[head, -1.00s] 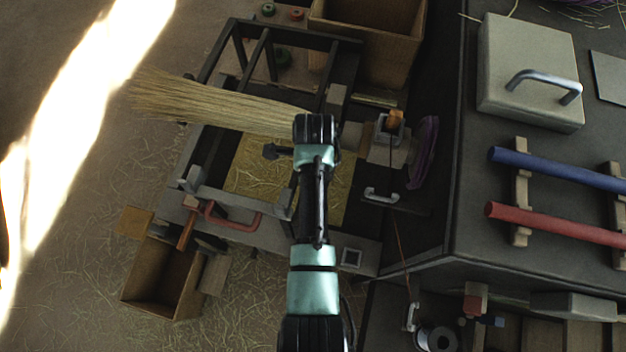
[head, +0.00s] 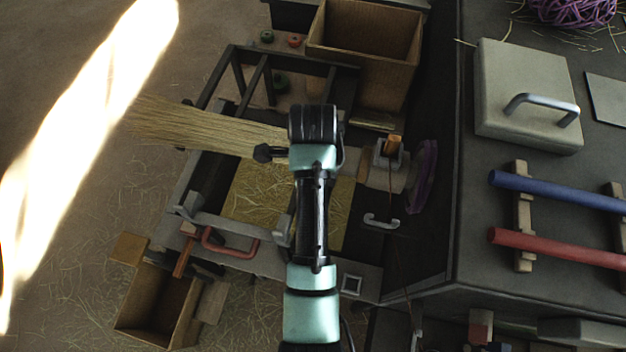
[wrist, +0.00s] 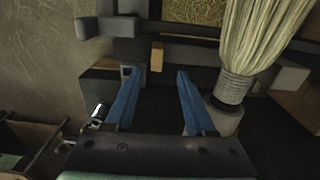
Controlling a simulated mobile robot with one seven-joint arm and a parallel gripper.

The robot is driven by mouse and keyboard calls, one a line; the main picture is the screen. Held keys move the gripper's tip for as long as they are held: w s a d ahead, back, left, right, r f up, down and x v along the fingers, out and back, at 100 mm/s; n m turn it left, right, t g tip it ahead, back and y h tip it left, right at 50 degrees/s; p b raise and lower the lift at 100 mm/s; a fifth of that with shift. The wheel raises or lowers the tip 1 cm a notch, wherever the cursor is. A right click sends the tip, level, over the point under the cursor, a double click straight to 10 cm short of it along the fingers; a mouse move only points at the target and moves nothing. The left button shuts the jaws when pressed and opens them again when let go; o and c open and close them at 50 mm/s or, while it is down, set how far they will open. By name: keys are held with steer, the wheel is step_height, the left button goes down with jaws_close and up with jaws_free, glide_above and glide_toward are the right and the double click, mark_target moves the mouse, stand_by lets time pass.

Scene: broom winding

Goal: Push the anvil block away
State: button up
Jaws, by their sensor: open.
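In the wrist view, my gripper (wrist: 155,72) is open, its two blue fingers spread with nothing between them. The broom's pale bristles (wrist: 265,35) rise at the right, and its bound neck (wrist: 234,88) and handle end lie close beside the right finger. Dark grey blocks (wrist: 110,27) stand beyond the left finger; I cannot tell for sure which one is the anvil block. A small tan block (wrist: 157,56) lies just past the fingertips. In the head view, the broom (head: 205,130) lies across the dark frame, and my arm covers its middle and hides my fingers.
A dark frame (head: 222,205) surrounds a straw-covered panel (head: 262,195). A red handle (head: 230,247) and a wooden box (head: 160,300) are at lower left. An open carton (head: 365,40) stands behind. The dark bench (head: 460,185) at right bears blue and red rods (head: 560,245).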

step_height(320, 180, up, 5)
steer(key=shift+f+p, duration=0.1)
steer(key=shift+p, duration=0.6)
steer(key=shift+w, duration=0.1)
